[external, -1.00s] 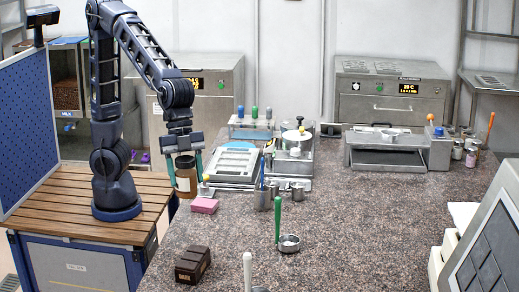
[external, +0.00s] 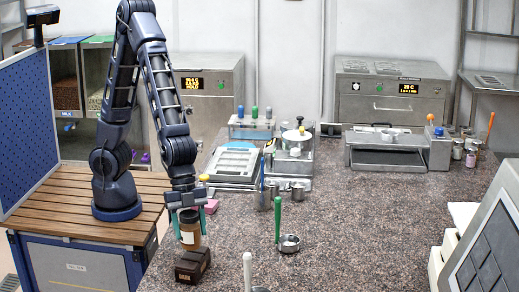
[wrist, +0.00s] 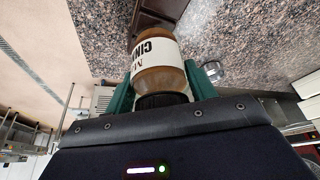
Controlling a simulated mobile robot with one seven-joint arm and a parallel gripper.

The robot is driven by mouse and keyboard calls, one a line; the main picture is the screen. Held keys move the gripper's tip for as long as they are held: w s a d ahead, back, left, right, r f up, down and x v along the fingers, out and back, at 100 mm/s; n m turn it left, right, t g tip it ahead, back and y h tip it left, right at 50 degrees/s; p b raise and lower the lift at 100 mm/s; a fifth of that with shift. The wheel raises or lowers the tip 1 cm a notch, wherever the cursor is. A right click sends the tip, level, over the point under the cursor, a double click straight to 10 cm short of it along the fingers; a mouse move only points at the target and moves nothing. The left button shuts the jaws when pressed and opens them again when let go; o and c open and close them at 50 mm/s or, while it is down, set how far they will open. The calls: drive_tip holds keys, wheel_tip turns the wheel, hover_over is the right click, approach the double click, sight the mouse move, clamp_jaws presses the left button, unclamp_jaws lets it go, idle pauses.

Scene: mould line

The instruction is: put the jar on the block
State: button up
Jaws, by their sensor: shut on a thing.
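The jar (external: 190,236) is amber-brown with a pale label and a dark lid. My gripper (external: 189,219) is shut on it from above, one green finger on each side, and holds it upright. The dark brown block (external: 193,267) lies on the counter directly below the jar in the external view. I cannot tell whether the jar's base touches the block's top. In the wrist view the labelled jar (wrist: 156,62) sits between the green fingers, and part of the dark block (wrist: 160,12) shows beyond its base.
A pink block (external: 212,206) lies just behind my gripper on the speckled counter (external: 350,230). A green-handled ladle (external: 287,243) and a white-handled tool (external: 247,270) stand to the right. Metal cups (external: 264,199) and a mould tray (external: 236,162) are farther back.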

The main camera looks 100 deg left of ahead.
sight(191, 237)
drive_tip(key=shift+f, duration=1.45)
drive_tip(key=o, duration=1.1)
drive_tip(key=shift+f, duration=0.15)
drive_tip(key=shift+o, duration=0.2)
drive_tip(key=shift+v, duration=0.9)
drive_tip(key=v, duration=1)
drive_tip(key=a+r+n+t+y, duration=0.1)
drive_tip(key=a+r+n+y, duration=0.2)
drive_tip(key=a, duration=1)
drive_tip(key=s+a+r+n, duration=0.2)
drive_tip(key=s+a+n, duration=0.1)
drive_tip(key=a, duration=0.5)
drive_tip(key=s+a+r+n+t, duration=0.1)
drive_tip(key=s+a+r+n, duration=0.1)
drive_tip(key=s+a, duration=0.4)
drive_tip(key=s+a+r+n+y, duration=0.1)
drive_tip(key=s+a+n, duration=0.3)
drive_tip(key=a, duration=0.7)
drive_tip(key=shift+s+a+r+n+t, duration=0.3)
drive_tip(key=shift+s+r, duration=0.25)
drive_tip(key=shift+r, duration=0.25)
